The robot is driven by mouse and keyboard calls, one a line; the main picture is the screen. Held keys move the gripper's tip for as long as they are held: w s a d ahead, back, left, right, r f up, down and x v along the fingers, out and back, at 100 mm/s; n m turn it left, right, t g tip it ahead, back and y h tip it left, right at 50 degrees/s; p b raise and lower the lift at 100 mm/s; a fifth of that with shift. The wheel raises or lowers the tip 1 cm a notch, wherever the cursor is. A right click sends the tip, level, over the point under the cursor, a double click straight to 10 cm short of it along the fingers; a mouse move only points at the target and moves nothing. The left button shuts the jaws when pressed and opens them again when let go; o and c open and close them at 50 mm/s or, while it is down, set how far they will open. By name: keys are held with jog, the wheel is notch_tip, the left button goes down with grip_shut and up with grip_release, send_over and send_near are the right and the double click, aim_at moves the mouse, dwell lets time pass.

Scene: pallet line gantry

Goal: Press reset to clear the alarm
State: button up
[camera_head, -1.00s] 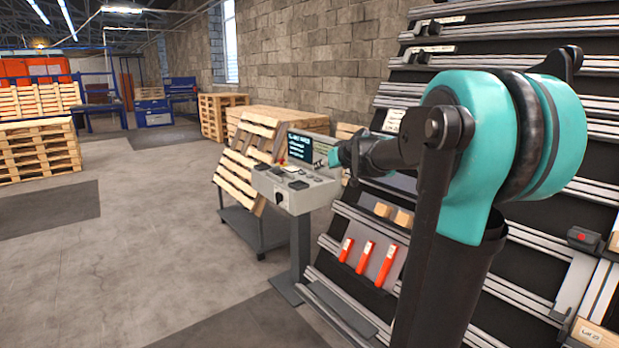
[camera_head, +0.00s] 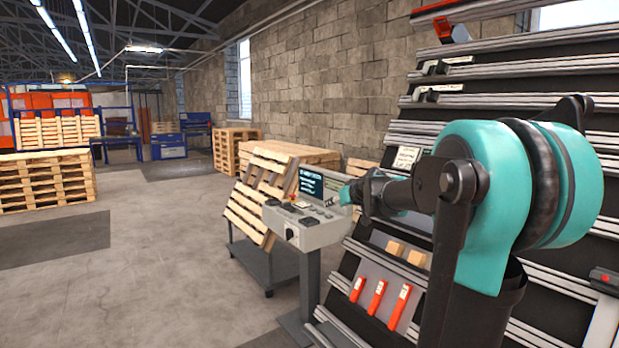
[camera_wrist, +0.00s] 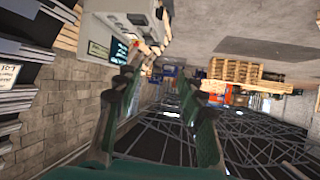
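The control console (camera_head: 325,236) is a light grey box on a post, with a lit screen (camera_head: 311,183), small dark controls on its sloped top and a black knob (camera_head: 291,236) on its front. A small red spot shows beside the screen. I cannot tell which control is reset. In the wrist view the console (camera_wrist: 102,10) appears rotated at the top, with its screen (camera_wrist: 98,49) below. My gripper (camera_wrist: 165,88) is open and empty there, its two fingers apart. In the head view its end is small, at the console's right side; contact cannot be told.
A sloped black rack (camera_head: 430,190) with rails, red-orange pieces (camera_head: 376,297) and wooden blocks (camera_head: 406,254) stands right of the console. A slatted pallet (camera_head: 258,200) leans on a cart (camera_head: 268,268) to its left. The floor at left is open, with stacked pallets (camera_head: 45,180) beyond.

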jog(key=shift+c, duration=0.3)
grip_shut()
dwell(1.1)
